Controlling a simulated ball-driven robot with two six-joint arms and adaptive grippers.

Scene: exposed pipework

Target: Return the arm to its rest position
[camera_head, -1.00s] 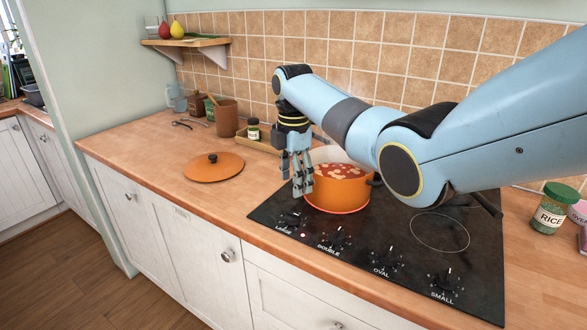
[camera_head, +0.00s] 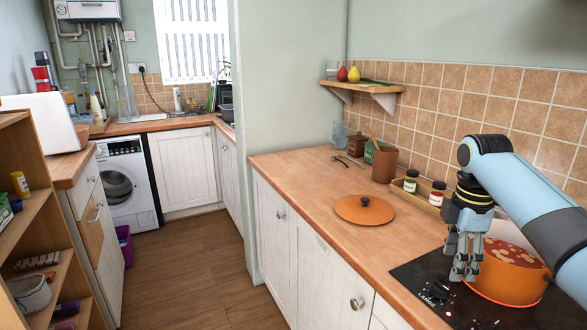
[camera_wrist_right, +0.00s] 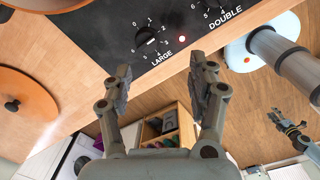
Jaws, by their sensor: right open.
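My right gripper (camera_head: 463,272) hangs fingers-down at the left side of the orange pot (camera_head: 508,284), above the hob (camera_head: 425,268). Its jaws are apart and empty, as the right wrist view also shows (camera_wrist_right: 162,78). I cannot tell whether it touches the pot. The pot holds red soup with paler pieces and stands on a red-glowing ring. The right arm comes in from the right and hides part of the pot. My left gripper (camera_wrist_right: 291,129) shows small at the right of the right wrist view; its jaw state is unclear.
An orange lid (camera_head: 364,209) lies on the wooden worktop (camera_head: 300,170). A tray (camera_head: 424,203) with two jars stands by the tiled wall, near a brown canister (camera_head: 384,165). A red light (camera_wrist_right: 182,39) is lit beside the LARGE knob (camera_wrist_right: 146,38). The floor (camera_head: 205,265) is clear.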

